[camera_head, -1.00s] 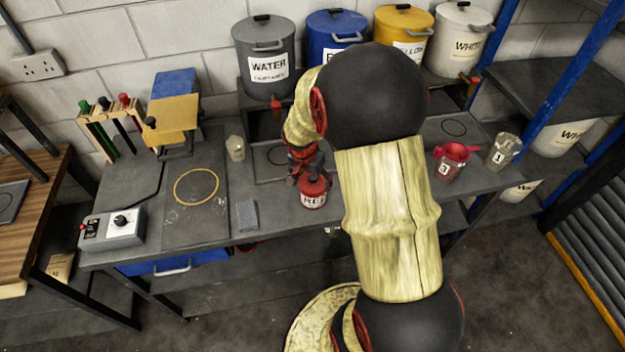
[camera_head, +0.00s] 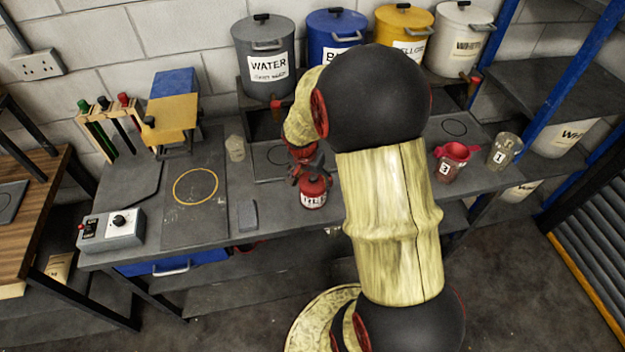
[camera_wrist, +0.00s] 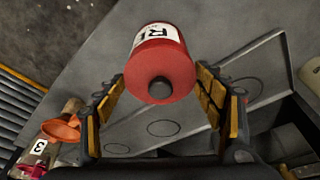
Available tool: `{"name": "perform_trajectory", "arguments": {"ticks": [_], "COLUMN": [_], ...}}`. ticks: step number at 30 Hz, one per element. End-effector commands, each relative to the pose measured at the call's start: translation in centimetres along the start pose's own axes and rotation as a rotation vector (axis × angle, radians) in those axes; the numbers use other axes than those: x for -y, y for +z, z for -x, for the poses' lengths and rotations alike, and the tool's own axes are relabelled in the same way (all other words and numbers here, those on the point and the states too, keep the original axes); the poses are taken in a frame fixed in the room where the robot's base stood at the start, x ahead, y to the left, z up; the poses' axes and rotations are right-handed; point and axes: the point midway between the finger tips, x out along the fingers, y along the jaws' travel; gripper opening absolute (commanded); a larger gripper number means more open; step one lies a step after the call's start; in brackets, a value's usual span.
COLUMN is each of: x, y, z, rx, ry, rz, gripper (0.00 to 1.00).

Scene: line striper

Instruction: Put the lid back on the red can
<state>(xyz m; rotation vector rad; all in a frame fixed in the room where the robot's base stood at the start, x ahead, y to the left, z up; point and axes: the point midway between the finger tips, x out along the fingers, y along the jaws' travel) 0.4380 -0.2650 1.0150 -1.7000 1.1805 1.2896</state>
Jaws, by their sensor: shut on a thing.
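The red can (camera_head: 314,198) stands on the grey bench near its front edge, its white label facing forward. In the wrist view the can (camera_wrist: 155,38) points away from me, with its round red lid (camera_wrist: 150,72) and dark knob (camera_wrist: 159,89) at the near end.
A cup marked 3 with a red funnel (camera_head: 457,152) and a clear cup marked 1 (camera_head: 503,151) stand at right. A small clear cup (camera_head: 235,148) and a grey block (camera_head: 247,214) are left of the can. Large paint pots line the back shelf.

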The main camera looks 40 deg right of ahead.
Motion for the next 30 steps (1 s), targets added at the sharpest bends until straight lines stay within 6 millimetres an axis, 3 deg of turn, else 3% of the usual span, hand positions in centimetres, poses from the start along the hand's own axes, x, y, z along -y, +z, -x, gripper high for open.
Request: {"name": "perform_trajectory", "arguments": {"ticks": [9,10,20,30], "x": [0.02,0.02,0.02,0.01], "y": [-0.03,-0.03,-0.02,-0.01], "z": [0.04,0.04,0.04,0.03], "rx": [0.0,0.0,0.0,0.0], "ry": [-0.001,-0.001,-0.001,0.0], "rz": [0.0,0.0,0.0,0.0], "gripper": [0.48,0.71,0.9,0.95]}}
